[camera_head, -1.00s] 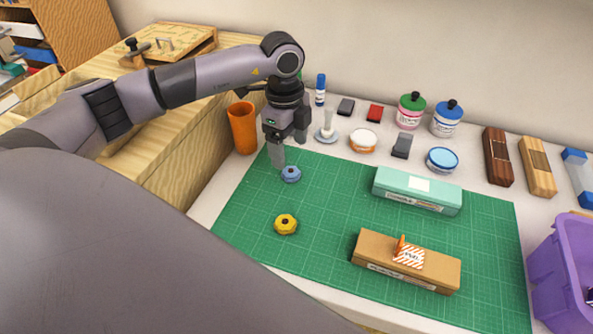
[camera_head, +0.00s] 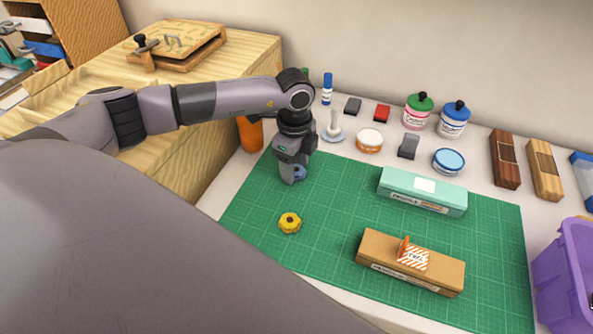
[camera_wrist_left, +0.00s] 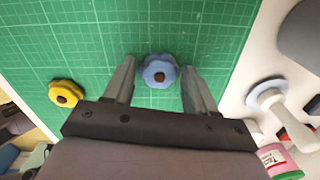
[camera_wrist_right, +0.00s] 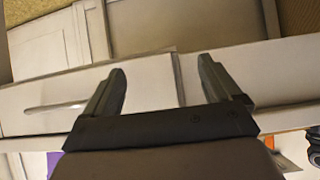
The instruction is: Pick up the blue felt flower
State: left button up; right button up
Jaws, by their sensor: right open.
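The blue felt flower (camera_wrist_left: 160,71) has a dark centre and lies on the green cutting mat (camera_head: 330,240). In the left wrist view it sits between the two fingers of my left gripper (camera_wrist_left: 158,82), with a gap on each side. In the head view my left gripper (camera_head: 292,175) points down over the flower (camera_head: 299,172) and hides most of it. My left gripper is open. My right gripper (camera_wrist_right: 155,85) is open and empty, facing pale panels. It is not visible in the head view.
A yellow felt flower (camera_head: 289,223) lies nearby on the mat. A mint box (camera_head: 400,194) and a tan box (camera_head: 385,250) lie to the right. A candlestick-like white stamp (camera_head: 333,128), an orange cup (camera_head: 250,133) and several pads stand behind. A purple bin (camera_head: 562,270) is at right.

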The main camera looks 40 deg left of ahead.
pick_arm(q)
jog(key=c, duration=0.6)
jog(key=shift+r, duration=0.1)
